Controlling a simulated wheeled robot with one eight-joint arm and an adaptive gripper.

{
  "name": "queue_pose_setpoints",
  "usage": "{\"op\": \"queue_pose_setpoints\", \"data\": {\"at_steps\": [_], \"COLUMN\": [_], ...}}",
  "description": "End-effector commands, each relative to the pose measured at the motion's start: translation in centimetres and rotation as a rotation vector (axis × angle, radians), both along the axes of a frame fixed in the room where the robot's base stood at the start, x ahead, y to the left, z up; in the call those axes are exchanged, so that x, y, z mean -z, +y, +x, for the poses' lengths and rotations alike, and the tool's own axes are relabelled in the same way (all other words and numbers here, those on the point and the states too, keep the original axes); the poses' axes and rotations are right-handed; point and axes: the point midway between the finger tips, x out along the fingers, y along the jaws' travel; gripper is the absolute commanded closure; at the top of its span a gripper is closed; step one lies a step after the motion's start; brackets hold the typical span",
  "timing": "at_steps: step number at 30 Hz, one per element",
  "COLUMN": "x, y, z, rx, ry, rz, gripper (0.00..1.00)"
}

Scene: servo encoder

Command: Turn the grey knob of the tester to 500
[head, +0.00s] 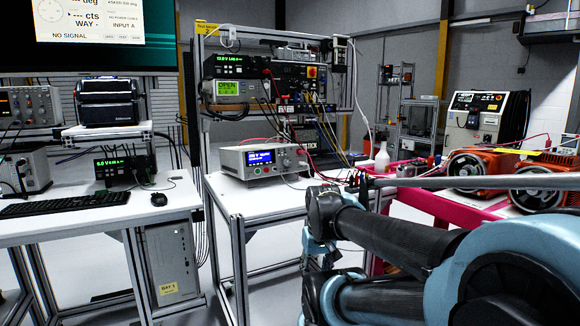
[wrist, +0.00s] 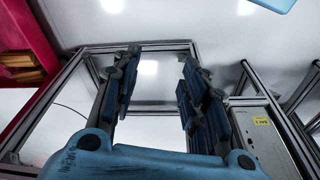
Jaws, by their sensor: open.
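The tester appears to be the light grey box (head: 240,166) with a lit blue display, standing on the white table in the middle of the head view. Small controls, apparently including its knob (head: 285,160), sit on its front right of the display. They are too small to read a setting. My gripper (wrist: 158,92) is open and empty in the wrist view, its two dark blue-padded fingers wide apart above a metal table frame. In the head view my arm hangs in front and right of the tester, apart from it. The tester does not show in the wrist view.
The white table (head: 245,203) has bare room in front of the tester. A rack of instruments (head: 275,75) with hanging cables stands behind. A pink bench (head: 440,205) stands right. A desk (head: 95,219) with keyboard (head: 65,204) and mouse (head: 158,199) stands left.

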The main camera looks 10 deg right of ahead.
Motion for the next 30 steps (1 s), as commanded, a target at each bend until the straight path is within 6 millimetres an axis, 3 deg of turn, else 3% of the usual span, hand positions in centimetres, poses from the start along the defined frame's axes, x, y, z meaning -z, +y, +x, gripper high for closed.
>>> {"op": "queue_pose_setpoints", "data": {"at_steps": [3,8,15,20,25,30], "x": [-0.7,-2.8,-7.4,-10.6,-13.9,-17.1], "y": [0.4,1.8,4.2,4.5,3.5,1.1], "z": [-0.1,3.1,10.7,16.5,22.8,29.1], "rx": [0.003,0.008,0.028,0.051,0.085,0.127], "ry": [-0.015,-0.048,-0.153,-0.242,-0.353,-0.478], "rz": [0.025,0.123,0.332,0.462,0.589,0.701], "gripper": [0.54,0.54,0.54,0.54,0.54,0.54]}}
